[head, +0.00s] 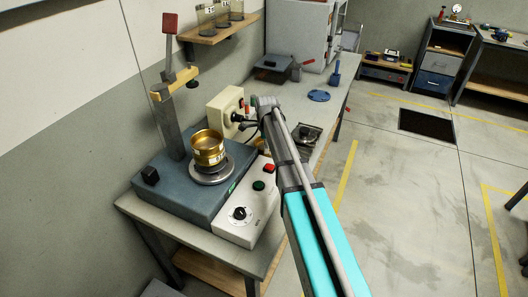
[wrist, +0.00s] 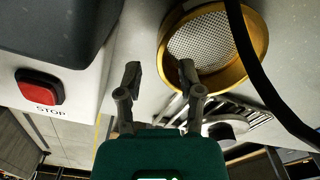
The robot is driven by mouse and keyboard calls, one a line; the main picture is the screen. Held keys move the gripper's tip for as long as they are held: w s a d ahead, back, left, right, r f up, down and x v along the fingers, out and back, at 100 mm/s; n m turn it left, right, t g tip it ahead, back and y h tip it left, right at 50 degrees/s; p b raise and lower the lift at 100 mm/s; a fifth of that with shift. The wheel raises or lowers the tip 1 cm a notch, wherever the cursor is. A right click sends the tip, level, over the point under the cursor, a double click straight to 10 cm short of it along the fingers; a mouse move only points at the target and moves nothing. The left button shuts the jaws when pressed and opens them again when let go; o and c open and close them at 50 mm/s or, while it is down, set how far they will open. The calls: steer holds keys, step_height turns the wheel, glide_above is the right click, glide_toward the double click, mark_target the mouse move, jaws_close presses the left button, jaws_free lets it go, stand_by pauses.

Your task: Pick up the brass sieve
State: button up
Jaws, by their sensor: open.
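In the wrist view, a brass sieve (wrist: 254,42) with a fine wire mesh lies at the upper right, past my fingertips. My gripper (wrist: 160,72) is open, with nothing between its fingers. Its right fingertip overlaps the near rim in the picture; I cannot tell whether they touch. A dark cable crosses in front of the sieve. In the head view, a brass sieve with a pale label (head: 208,150) stands upright on a round plate of the blue-grey machine. I cannot tell whether both views show the same sieve. My gripper cannot be made out in the head view.
A red stop button (wrist: 40,88) sits on a pale housing left of my fingers. A blue disc (head: 319,96) lies farther along the bench.

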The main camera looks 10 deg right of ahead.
steer(key=shift+f+b, duration=1)
steer(key=shift+f, duration=0.25)
jaws_close()
